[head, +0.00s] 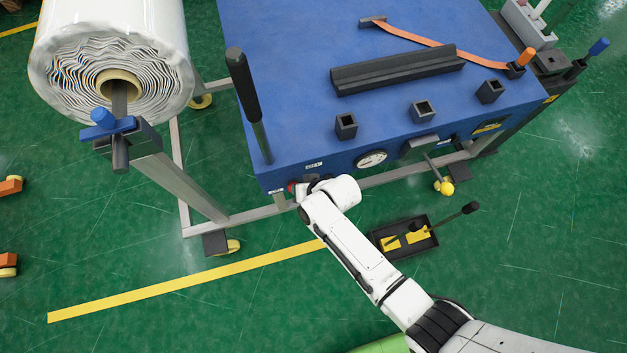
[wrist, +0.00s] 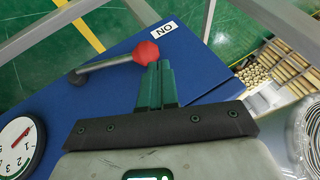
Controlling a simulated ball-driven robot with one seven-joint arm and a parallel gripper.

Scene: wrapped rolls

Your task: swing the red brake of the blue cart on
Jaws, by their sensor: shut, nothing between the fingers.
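The blue cart (head: 290,60) fills the upper middle of the head view. Its brake is a silver lever (wrist: 108,65) with a red knob (wrist: 147,52) in the wrist view. The lever points towards a white label (wrist: 163,29) that reads ON upside down, and the knob is close beside that label. A small part of the red knob (head: 291,187) shows in the head view, mostly hidden by my arm. My gripper (wrist: 157,66) is shut and empty, its green fingertips right at the knob. I cannot tell whether they touch it.
A round gauge (head: 371,159) sits on the cart's front. A black handle (head: 243,90) rises from its left corner. A wrapped roll on a metal stand (head: 185,185) is to the left. A black pedal box (head: 404,238) lies on the floor beside my arm.

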